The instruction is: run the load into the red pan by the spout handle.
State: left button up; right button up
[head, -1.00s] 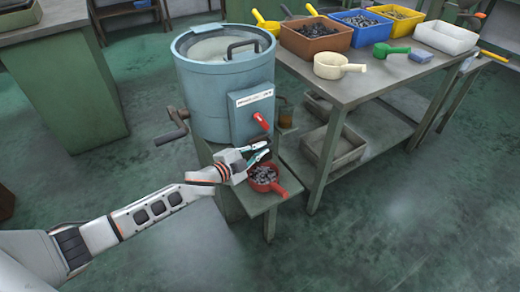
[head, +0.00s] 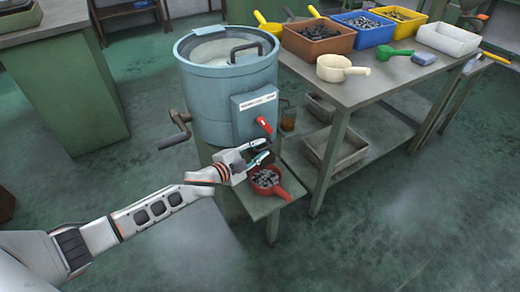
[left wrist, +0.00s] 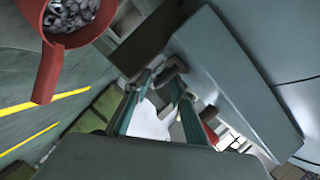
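The blue-grey drum machine (head: 215,105) stands at the centre. The red spout handle (head: 264,124) sticks out slanting from its front box (head: 250,106). The red pan (head: 281,186) sits on the low shelf below, heaped with small grey metal parts (head: 265,177); it also shows in the left wrist view (left wrist: 47,75), at upper left. My left gripper (head: 265,151) is open and empty, just below the handle and above the pan, touching neither as far as I can see. Its parted fingers show in the left wrist view (left wrist: 163,85). The spout outlet is hidden. My right gripper is out of view.
A dark crank (head: 176,130) juts from the drum's left side. The workbench (head: 352,87) at right holds a brown bin (head: 318,42), other coloured bins and scoops. An amber jar (head: 288,119) stands behind the shelf. The floor in front is clear.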

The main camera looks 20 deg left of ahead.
pick_arm(q)
jog(key=v, duration=0.7)
jog(key=shift+s+a, duration=0.25)
jog(key=shift+s, duration=0.05)
